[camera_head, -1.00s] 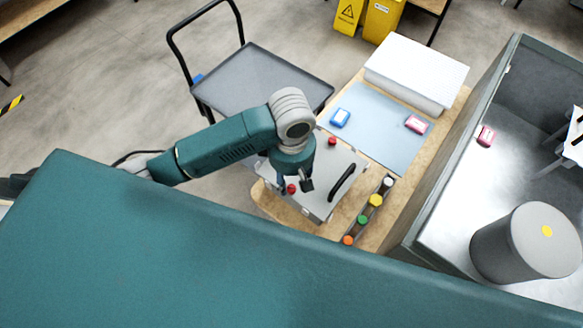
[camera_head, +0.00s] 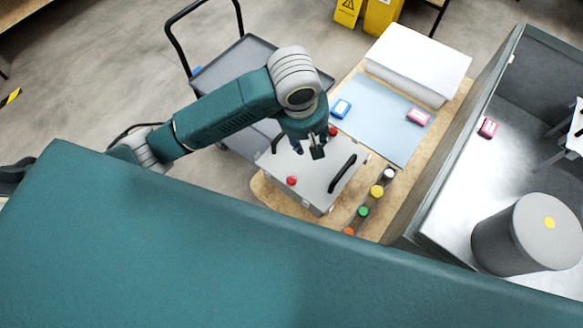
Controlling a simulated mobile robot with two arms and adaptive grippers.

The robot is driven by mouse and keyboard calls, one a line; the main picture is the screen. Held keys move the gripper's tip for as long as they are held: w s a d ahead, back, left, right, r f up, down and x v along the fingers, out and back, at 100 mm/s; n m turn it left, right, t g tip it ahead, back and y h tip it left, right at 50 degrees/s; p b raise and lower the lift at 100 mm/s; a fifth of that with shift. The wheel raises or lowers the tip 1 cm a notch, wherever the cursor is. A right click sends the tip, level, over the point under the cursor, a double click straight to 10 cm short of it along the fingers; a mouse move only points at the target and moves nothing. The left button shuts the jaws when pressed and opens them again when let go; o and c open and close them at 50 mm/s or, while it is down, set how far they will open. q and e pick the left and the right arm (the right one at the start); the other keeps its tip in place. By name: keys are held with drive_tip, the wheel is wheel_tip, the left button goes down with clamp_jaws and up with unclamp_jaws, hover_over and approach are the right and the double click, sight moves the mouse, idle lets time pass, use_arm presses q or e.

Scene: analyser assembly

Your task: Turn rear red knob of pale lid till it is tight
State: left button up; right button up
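The pale lid (camera_head: 315,186) lies on a box on the wooden bench, with a black handle (camera_head: 343,173) along its right side. One red knob (camera_head: 291,180) stands near the lid's front left and is uncovered. The rear red knob (camera_head: 333,131) shows at the lid's far side, partly hidden beside my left gripper. My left gripper (camera_head: 308,150) points down over the rear half of the lid, between the two knobs. Its fingers are apart with nothing between them. My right gripper is out of view.
Coloured-cap vials (camera_head: 376,191) stand in a row right of the lid. A blue mat (camera_head: 380,125) behind holds a blue box (camera_head: 341,109) and a pink box (camera_head: 418,116). A white case (camera_head: 418,58) stands at the back. A grey cart (camera_head: 240,70) is at left.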

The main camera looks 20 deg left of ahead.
use_arm(q)
drive_tip(key=w+d+r+m+t+h+b, duration=0.25)
drive_tip(key=w+d+r+t, duration=0.25)
drive_tip(key=w+r, duration=0.35)
drive_tip(key=w+d+r+m+t+h+b, duration=0.1)
drive_tip(key=w+d+r+m+t+h, duration=0.1)
drive_tip(key=w+d+r+m+t, duration=0.45)
drive_tip(key=d+r+m+h+b, duration=0.1)
drive_tip(key=d+r+m+h, duration=0.25)
drive_tip(key=r, duration=0.35)
drive_tip(key=d+r+m+h+b, duration=0.1)
drive_tip(key=d+r+m+h, duration=0.1)
drive_tip(key=r+h, duration=0.35)
drive_tip(key=s+d+r+m+g+h+b, duration=0.1)
drive_tip(key=s+d+r+m+g+h, duration=0.25)
drive_tip(key=s+m, duration=0.3)
drive_tip(key=s+d+r+m+g+h+b, duration=0.25)
drive_tip(key=s+r+m, duration=0.2)
drive_tip(key=m, duration=0.35)
drive_tip(key=s+d+f+m+g+y+b, duration=0.25)
drive_tip(key=s+f+m+g, duration=0.55)
drive_tip(key=s+m+g, duration=0.4)
drive_tip(key=m+t+y+b, duration=0.4)
drive_tip(key=m+y, duration=1.1)
drive_tip(key=y, duration=0.3)
hover_over(292, 179)
wheel_tip(292, 179, down, 28)
wheel_tip(292, 179, down, 10)
drive_tip(key=shift+f+p, duration=0.15)
drive_tip(key=shift+p, duration=1)
